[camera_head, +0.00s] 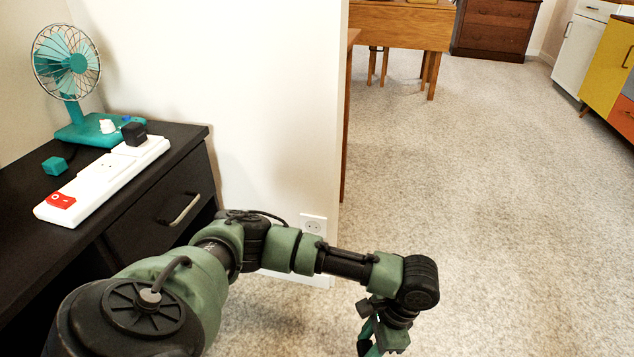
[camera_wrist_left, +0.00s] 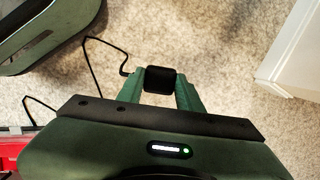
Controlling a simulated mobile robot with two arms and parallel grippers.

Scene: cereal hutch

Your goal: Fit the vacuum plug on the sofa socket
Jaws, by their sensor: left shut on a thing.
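A black plug (camera_wrist_left: 160,79) with a thin black cord is pinched between the green fingers of my left gripper (camera_wrist_left: 159,88) in the left wrist view, above the carpet. In the head view my left gripper (camera_head: 370,342) hangs low at the bottom, partly cut off, and the plug cannot be made out there. A white two-hole socket (camera_head: 313,225) is on the wall end low behind my left arm; the plug is apart from it. I cannot tell from the pictures whether this is the sofa socket. My right gripper is not in view.
Carpet (camera_head: 480,200) is clear on the right.

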